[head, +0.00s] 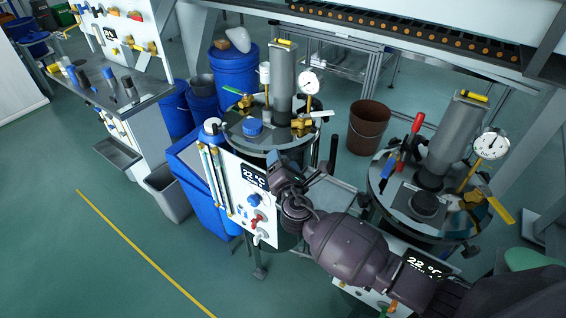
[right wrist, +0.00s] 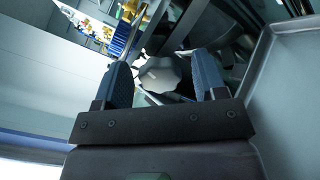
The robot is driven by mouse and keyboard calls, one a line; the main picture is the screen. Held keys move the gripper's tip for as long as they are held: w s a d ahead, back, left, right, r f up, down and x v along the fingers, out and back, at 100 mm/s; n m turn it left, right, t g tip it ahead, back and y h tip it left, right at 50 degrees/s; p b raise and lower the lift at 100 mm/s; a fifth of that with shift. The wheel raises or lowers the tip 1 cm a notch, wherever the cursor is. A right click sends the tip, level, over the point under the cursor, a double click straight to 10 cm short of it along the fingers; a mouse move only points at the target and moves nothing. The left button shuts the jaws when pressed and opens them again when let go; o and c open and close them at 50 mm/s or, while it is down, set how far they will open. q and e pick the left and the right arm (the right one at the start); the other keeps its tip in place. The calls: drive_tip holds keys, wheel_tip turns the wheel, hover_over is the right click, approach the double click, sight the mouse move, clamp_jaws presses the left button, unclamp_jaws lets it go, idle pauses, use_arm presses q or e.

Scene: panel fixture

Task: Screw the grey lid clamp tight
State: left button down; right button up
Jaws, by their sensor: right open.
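My right gripper (head: 302,166) is at the front edge of the left vessel's lid (head: 288,133) in the head view. In the right wrist view its two blue-grey fingers (right wrist: 162,64) stand apart. A pale grey, lobed knob (right wrist: 158,76), which looks like the grey lid clamp, shows between and beyond them. I cannot tell whether either finger touches it. In the head view I cannot make out this knob clearly; my gripper seems to cover it. My left gripper is not in view.
A white control panel (head: 238,187) with a display stands left of my gripper. A gauge (head: 308,83) and a grey column (head: 283,75) rise above the lid. A second vessel (head: 397,208) stands at right, with a brown bucket (head: 369,127) behind. Open floor lies at left.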

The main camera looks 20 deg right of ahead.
drive_tip(key=shift+s, duration=0.1)
drive_tip(key=s, duration=0.3)
drive_tip(key=s+a, duration=0.1)
drive_tip(key=s, duration=0.6)
drive_tip(key=shift+s+a+p, duration=0.15)
drive_tip(key=shift+s+p, duration=0.1)
drive_tip(key=shift+p, duration=0.05)
